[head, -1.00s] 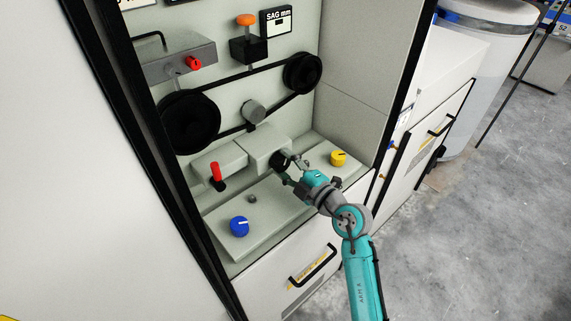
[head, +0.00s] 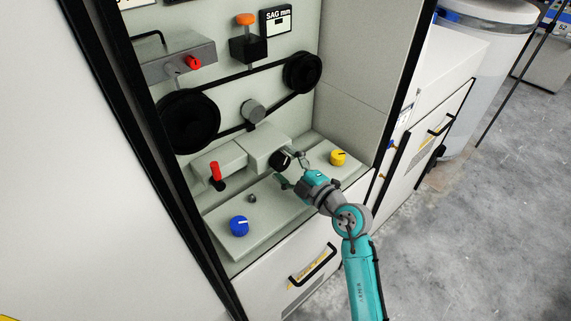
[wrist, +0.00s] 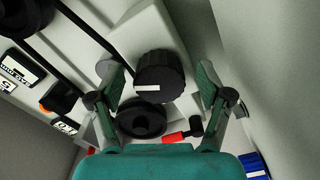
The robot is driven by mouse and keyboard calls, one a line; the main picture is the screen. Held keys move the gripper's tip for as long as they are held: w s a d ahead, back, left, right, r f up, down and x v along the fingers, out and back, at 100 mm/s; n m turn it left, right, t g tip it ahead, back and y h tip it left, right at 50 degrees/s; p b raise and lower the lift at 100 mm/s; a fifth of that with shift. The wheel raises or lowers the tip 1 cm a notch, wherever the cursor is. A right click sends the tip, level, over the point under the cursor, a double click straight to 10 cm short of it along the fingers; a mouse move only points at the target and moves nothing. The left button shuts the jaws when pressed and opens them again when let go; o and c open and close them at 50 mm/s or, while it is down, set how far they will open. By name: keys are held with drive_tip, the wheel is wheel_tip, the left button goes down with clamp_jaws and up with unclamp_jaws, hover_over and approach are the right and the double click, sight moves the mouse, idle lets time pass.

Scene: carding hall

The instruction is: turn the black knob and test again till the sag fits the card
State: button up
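The black knob (head: 280,160) sits on the front of a grey block, partly behind my gripper in the head view. In the wrist view the black knob (wrist: 160,82) shows a white mark on its face. My gripper (head: 289,167) is open, with one finger on either side of the knob; in the wrist view gaps show between the fingers (wrist: 161,75) and the knob. The black belt (head: 235,76) runs around two black pulleys. An orange-topped plunger (head: 246,20) stands above the belt.
A red lever (head: 216,171) is left of the knob. A blue knob (head: 239,226) and a yellow knob (head: 338,157) sit on the sloped ledge (head: 270,205). A red knob (head: 193,62) is higher up. The cabinet's side wall (head: 375,90) bounds the right.

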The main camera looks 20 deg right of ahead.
drive_tip(key=v, duration=1.2)
drive_tip(key=shift+r, duration=0.1)
